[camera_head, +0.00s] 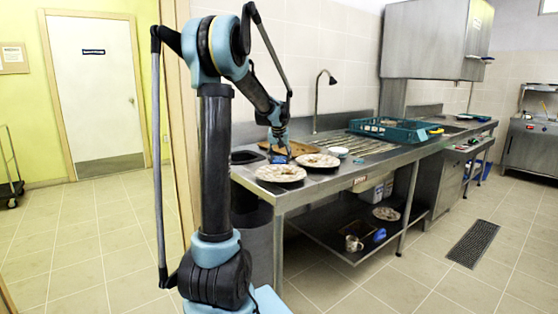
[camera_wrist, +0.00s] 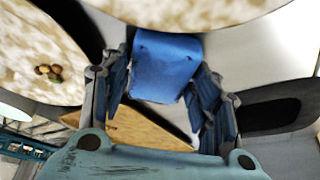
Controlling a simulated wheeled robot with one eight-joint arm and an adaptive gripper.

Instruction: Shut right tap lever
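The tall grey tap (camera_head: 318,100) rises at the back of the steel counter, its spout curved over. I cannot make out the right tap lever in either view. My gripper (camera_head: 279,150) is low over the left end of the counter, left of the tap and apart from it. In the wrist view my gripper (camera_wrist: 166,75) has its fingers spread, with a blue block-like thing (camera_wrist: 166,62) between the tips. I cannot tell whether the fingers touch it or it lies beyond them.
Two food-marked plates (camera_head: 281,173) (camera_head: 318,160) lie at the counter's front left. A brown board (camera_head: 300,147) is behind them. A blue crate (camera_head: 395,130) stands farther right near a small white bowl (camera_head: 338,152). A mug (camera_head: 353,243) is on the lower shelf (camera_head: 330,232).

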